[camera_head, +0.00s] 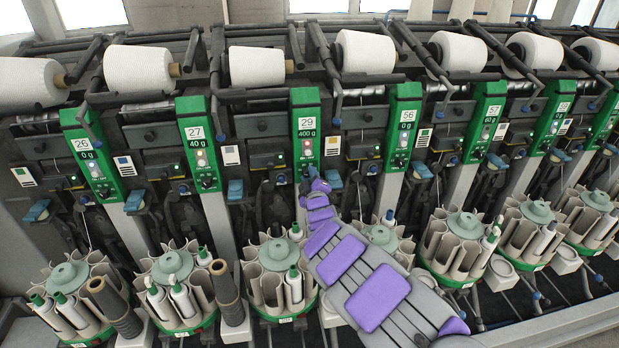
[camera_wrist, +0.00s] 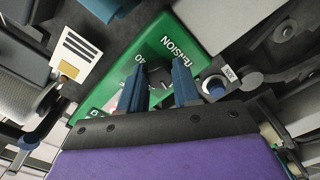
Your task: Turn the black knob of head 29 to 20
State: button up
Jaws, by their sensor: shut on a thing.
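The green head panel marked 29 (camera_head: 306,125) stands in the middle of the head view, with "400 g" under its number. My gripper (camera_head: 311,180) reaches the lower end of this panel and covers the knob there. In the wrist view, the green panel (camera_wrist: 160,50) shows the word "TENSION" and part of a printed scale. The black knob (camera_wrist: 157,88) sits between the two blue fingers of my gripper (camera_wrist: 160,86), which is shut on it. The fingers and wrist hide most of the knob, so its exact setting cannot be read.
Neighbouring green panels 27 (camera_head: 197,135) and 56 (camera_head: 403,125) stand on either side. White yarn cones (camera_head: 257,66) line the top. Round bobbin magazines (camera_head: 279,255) stand below. A blue-tipped round part (camera_wrist: 214,86) lies close right of the fingers in the wrist view.

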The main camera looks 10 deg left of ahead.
jog(key=shift+a+f, duration=0.1)
jog(key=shift+a, duration=0.05)
jog(key=m+p, duration=0.4)
jog(key=p, duration=0.2)
jog(key=shift+s+m, duration=0.1)
jog(key=shift+m, duration=0.3)
jog(key=m+p, duration=0.3)
jog(key=shift+f+m+p, duration=0.15)
jog(key=shift+m+p, duration=0.65)
jog(key=shift+p, duration=0.25)
jog(key=o, duration=1.1)
jog(key=shift+c, duration=0.2)
